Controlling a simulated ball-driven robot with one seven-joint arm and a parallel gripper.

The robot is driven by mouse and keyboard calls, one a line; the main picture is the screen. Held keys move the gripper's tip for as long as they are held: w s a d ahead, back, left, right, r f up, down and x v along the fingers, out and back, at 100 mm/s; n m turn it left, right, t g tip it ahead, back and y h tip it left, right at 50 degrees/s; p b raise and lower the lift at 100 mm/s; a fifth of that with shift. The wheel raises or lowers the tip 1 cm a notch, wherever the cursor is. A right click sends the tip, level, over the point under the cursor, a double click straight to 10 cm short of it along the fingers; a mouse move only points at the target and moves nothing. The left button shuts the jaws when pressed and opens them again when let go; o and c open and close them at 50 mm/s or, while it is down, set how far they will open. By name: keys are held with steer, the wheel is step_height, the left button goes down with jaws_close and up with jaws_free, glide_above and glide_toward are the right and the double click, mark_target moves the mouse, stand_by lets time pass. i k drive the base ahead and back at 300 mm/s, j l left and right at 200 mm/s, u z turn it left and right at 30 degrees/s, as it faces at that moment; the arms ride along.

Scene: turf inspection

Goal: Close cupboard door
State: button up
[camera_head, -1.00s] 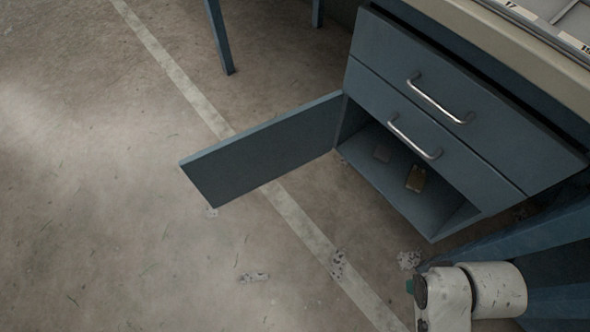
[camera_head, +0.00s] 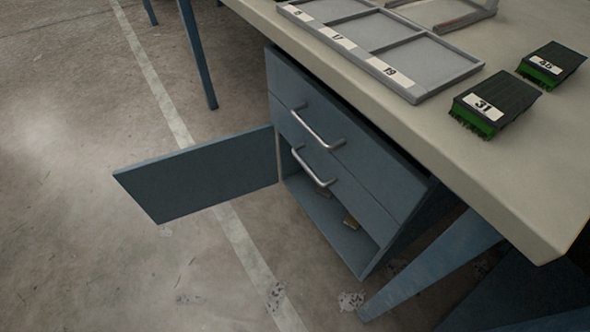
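The cupboard door (camera_head: 205,177) is a flat blue-grey panel. It stands wide open, swung out to the left from its hinge side at the left edge of the cupboard (camera_head: 335,222). The compartment behind it is open, with a small brownish item (camera_head: 350,222) inside on its floor. Two drawers with silver bar handles, an upper drawer (camera_head: 350,150) and a lower drawer (camera_head: 345,182), sit above the compartment and look shut. My gripper is not in view.
A pale worktop (camera_head: 500,165) overhangs the cupboard. It carries a grey numbered tray (camera_head: 440,88) and green-black blocks, one marked 31 (camera_head: 492,106). A slanted blue table leg (camera_head: 425,268) stands right of the cupboard. Floor in front of the door is clear.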

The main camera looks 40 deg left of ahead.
mark_target(171, 186)
steer(key=j+z, duration=0.2)
steer(key=j, duration=0.25)
steer(key=j+z, duration=0.15)
steer(key=j, duration=0.3)
steer(key=k+j+z, duration=0.2)
steer(key=j, duration=0.2)
steer(key=j+z, duration=0.15)
steer(key=j, duration=0.3)
steer(key=k+j, duration=0.1)
steer(key=j, duration=0.35)
steer(key=k+j, duration=0.15)
steer(key=j, duration=0.3)
steer(key=k+j, duration=0.1)
steer(key=j, duration=0.35)
steer(key=k+j, duration=0.1)
steer(key=j, duration=0.35)
steer(key=k+j, duration=0.1)
steer(key=j, duration=0.35)
steer(key=k+j, duration=0.15)
steer(key=j, duration=0.3)
steer(key=k+j, duration=0.1)
steer(key=j, duration=0.35)
